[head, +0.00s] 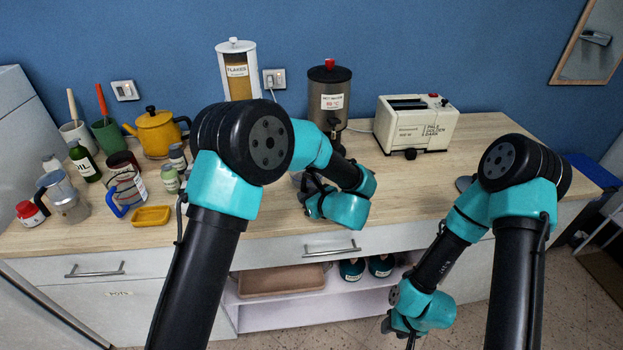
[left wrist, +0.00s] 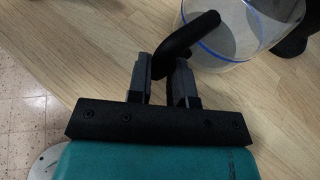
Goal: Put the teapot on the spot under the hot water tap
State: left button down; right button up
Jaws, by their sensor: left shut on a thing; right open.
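A clear vessel (left wrist: 222,42) with a blue line around it and a black handle (left wrist: 192,37) shows in the left wrist view; I take it for the teapot. My left gripper (left wrist: 163,68) is shut on this handle. In the head view my left gripper (head: 309,188) is low over the middle of the counter, and my arm mostly hides the vessel. The hot water dispenser (head: 330,88), dark with a red knob, stands behind it, its tap (head: 334,126) facing front. The spot under the tap is mostly hidden. My right gripper (head: 404,328) is open, low in front of the counter.
A toaster (head: 414,123) stands right of the dispenser and a flakes container (head: 238,70) left of it. A yellow pot (head: 157,133), an oil bottle (head: 83,160), a yellow dish (head: 151,216) and several jars crowd the left. The counter (head: 420,185) is mostly bare right of my left gripper.

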aim_at(304, 186)
pick_arm(q)
jog(key=shift+r, duration=1.85)
jog(key=s+r, duration=0.1)
jog(key=s, duration=1.5)
jog(key=shift+d+r, duration=0.15)
jog(key=shift+d, duration=0.25)
jog(key=w+d+r+m+h, duration=0.3)
jog(key=d+r+m+h, duration=0.1)
jog(key=d+m+h, duration=0.1)
jog(key=w+d+r+m+h, duration=0.3)
jog(key=d+m+h, duration=0.3)
jog(key=d, duration=0.4)
jog(key=w+d+r+m+h, duration=0.4)
jog(key=d+m+h, duration=0.1)
jog(key=d+h, duration=0.2)
jog(key=shift+d+r+m, duration=0.3)
jog(key=shift+d+r, duration=0.05)
jog(key=shift+d, duration=0.1)
